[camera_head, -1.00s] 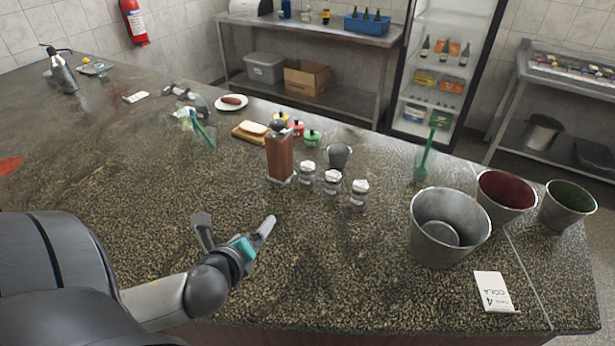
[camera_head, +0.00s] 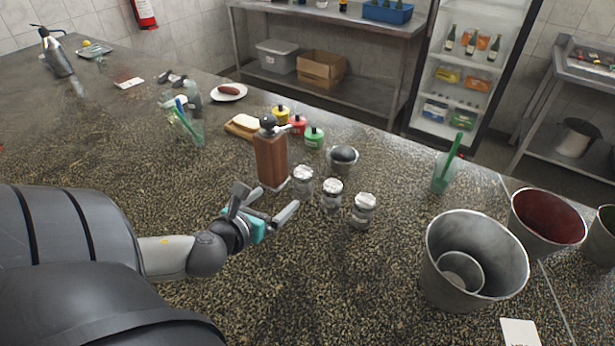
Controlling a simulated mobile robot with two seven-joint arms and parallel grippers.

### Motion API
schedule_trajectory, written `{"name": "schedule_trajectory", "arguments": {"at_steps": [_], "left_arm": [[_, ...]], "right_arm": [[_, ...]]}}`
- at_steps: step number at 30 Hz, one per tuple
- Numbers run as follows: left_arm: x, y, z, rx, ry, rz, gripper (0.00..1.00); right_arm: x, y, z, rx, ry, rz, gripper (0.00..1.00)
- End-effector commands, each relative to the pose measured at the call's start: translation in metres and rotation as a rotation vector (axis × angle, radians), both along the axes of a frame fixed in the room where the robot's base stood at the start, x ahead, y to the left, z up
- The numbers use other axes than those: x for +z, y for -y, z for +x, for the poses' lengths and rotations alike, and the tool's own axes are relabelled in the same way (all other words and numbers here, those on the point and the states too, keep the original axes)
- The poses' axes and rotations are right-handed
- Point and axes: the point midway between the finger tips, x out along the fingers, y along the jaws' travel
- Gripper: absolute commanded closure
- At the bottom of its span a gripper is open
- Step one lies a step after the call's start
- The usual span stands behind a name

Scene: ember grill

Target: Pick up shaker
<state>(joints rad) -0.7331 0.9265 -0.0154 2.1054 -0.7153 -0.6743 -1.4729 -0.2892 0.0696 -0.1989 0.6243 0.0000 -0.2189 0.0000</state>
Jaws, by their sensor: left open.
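Several small glass shakers with silvery tops stand in a row on the dark granite counter: a left shaker (camera_head: 302,180), a middle shaker (camera_head: 332,195) and a right shaker (camera_head: 363,210). A tall brown wooden mill (camera_head: 271,157) stands upright just left of them. My left gripper (camera_head: 268,203) is open and empty. It is in front of the mill and to the left of the shakers, apart from them in the picture. Its fingers point toward the right and away from me. My right gripper is not in view.
A metal bucket (camera_head: 429,276) and a red-lined bucket (camera_head: 547,228) stand to the right. A small metal cup (camera_head: 342,161) and several coloured jars, one a green jar (camera_head: 314,138), stand behind the shakers. The counter (camera_head: 330,270) in front is clear.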

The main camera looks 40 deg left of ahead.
Motion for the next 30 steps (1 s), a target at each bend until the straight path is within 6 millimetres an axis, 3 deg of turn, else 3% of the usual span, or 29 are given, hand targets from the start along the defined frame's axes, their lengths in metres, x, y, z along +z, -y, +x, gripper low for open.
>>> {"name": "schedule_trajectory", "arguments": {"at_steps": [1,6,13,30], "left_arm": [[-0.015,0.000,0.000,0.000,0.000,-0.001,0.03],[-0.032,0.000,0.000,0.000,0.000,-0.001,0.03],[-0.039,-0.003,0.009,0.001,0.003,0.000,0.03],[-0.064,-0.019,0.070,0.002,0.004,0.000,0.03]], "right_arm": [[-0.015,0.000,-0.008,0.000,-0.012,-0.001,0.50],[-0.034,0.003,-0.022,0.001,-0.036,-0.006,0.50],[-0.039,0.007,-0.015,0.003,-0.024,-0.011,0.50],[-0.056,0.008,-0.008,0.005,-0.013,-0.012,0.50]]}}
